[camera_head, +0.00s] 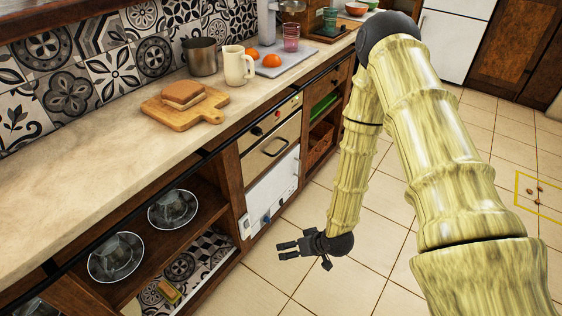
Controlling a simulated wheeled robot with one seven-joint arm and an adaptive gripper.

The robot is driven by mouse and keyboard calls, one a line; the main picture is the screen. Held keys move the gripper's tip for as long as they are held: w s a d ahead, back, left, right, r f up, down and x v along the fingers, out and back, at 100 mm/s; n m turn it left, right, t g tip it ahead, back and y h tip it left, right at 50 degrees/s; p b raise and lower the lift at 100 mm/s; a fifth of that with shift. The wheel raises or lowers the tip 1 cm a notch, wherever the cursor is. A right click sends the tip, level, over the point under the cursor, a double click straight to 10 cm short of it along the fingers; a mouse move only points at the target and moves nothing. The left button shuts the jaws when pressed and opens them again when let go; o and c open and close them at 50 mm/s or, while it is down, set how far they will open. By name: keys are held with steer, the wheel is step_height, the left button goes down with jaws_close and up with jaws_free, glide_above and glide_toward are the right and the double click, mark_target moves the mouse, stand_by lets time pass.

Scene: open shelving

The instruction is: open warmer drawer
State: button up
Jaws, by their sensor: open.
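A built-in appliance sits under the counter. Its upper beige drawer front (270,150) has a curved dark handle (275,147) and looks closed. My gripper (280,250) is open and empty, low over the floor in front of the white panel. Its fingers point left, apart from the cabinets and below the handle.
The counter (95,135) holds a cutting board (212,115) with a sandwich, a metal pot (201,57), a cream mug (238,66) and a tray with oranges. Open shelves at left hold glass-lidded dishes (116,258). The tiled floor (365,245) near my arm is clear.

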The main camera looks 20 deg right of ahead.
steer(key=w+d+n+t+y+b, duration=0.1)
steer(key=w+d+t+y+b, duration=0.15)
steer(key=w+b, duration=0.75)
steer(key=n+t+y+b, duration=0.5)
steer(key=n+t+b, duration=0.1)
steer(key=b, duration=0.8)
glide_toward(282, 149)
steer(key=shift+f+b+x, duration=0.2)
steer(key=shift+b+x, duration=1.75)
steer(key=shift+x, duration=3.15)
steer(key=shift+c, duration=0.2)
steer(key=c, duration=1.3)
steer(key=shift+c, duration=0.4)
